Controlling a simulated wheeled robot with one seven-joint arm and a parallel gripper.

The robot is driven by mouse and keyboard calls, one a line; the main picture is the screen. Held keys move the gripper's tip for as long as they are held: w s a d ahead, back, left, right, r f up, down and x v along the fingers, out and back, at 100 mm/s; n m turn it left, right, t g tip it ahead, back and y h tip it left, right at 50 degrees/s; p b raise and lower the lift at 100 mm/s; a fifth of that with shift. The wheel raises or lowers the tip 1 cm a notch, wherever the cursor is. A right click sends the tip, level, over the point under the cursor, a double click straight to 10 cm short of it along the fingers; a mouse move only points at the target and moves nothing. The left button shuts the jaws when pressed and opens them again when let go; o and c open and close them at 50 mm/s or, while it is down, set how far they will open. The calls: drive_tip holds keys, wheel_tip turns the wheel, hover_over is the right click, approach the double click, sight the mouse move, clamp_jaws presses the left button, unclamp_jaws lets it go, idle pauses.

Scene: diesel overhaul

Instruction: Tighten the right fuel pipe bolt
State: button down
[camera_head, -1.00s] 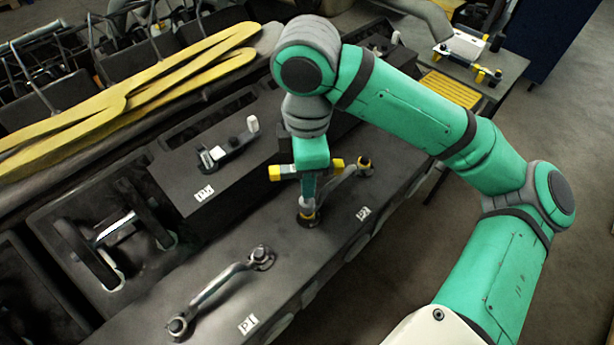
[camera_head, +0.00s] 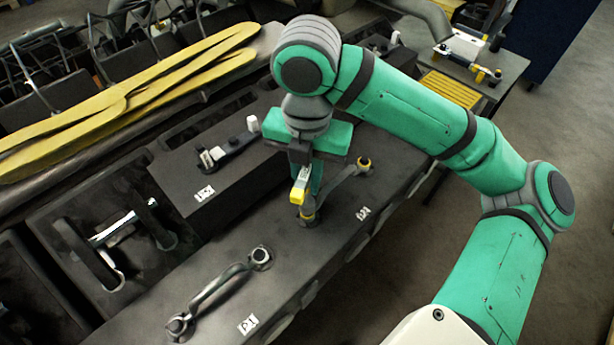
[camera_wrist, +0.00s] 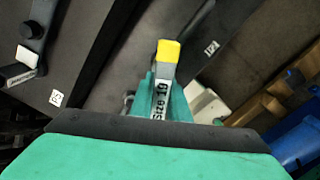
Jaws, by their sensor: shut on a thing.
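My gripper (camera_head: 317,176) is shut on a grey tool with a yellow end (camera_head: 298,193), right above the near bolt (camera_head: 308,216) of the upper-right fuel pipe (camera_head: 338,186). In the wrist view the tool (camera_wrist: 162,88) is marked "Size 19" and its yellow end points away from my palm. Whether the tool's lower end sits on the bolt is hidden. The pipe's far bolt (camera_head: 364,164) has a yellow top and stands free of my gripper. A second fuel pipe (camera_head: 218,289) lies lower left, with a bolt at each end.
A dark bar with white pieces (camera_head: 226,149) lies on the raised block left of my gripper. Long yellow covers (camera_head: 128,102) run behind it. A side table (camera_head: 478,72) with a yellow rack is at the upper right. Floor is clear at the right.

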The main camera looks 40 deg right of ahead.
drive_tip(key=n, duration=0.6)
drive_tip(key=shift+w, duration=0.1)
drive_tip(key=shift+s, duration=0.2)
drive_tip(key=shift+w, duration=0.2)
drive_tip(key=shift+f, duration=0.1)
